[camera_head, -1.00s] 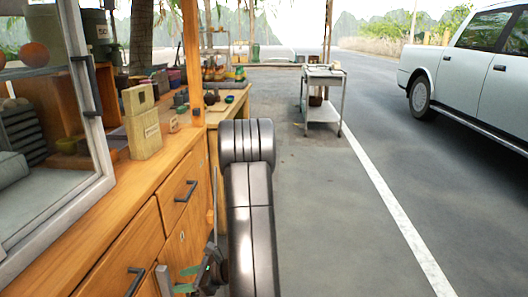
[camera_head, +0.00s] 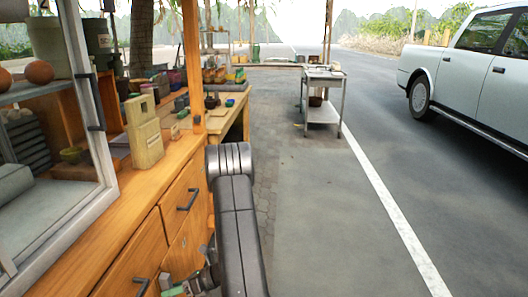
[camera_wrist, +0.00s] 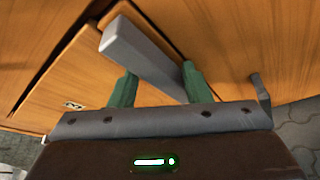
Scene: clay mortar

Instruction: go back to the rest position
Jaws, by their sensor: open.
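My gripper (camera_wrist: 160,88) shows in the wrist view as two green fingers set apart, so it is open. A grey bar (camera_wrist: 140,52), which looks like a drawer handle, stands in front of wooden panels and reaches down into the space between the fingers. I cannot tell whether it touches a finger. In the head view my gripper (camera_head: 180,290) is at the bottom edge, low beside the wooden cabinet (camera_head: 175,240), partly cut off and partly hidden by my arm.
The cabinet has dark handles (camera_head: 187,200) and a glass case (camera_head: 60,200) on top. A yellowish box (camera_head: 145,140) stands on its counter. A white cart (camera_head: 323,100) is ahead and a pale pickup (camera_head: 470,70) is at right. The pavement between is clear.

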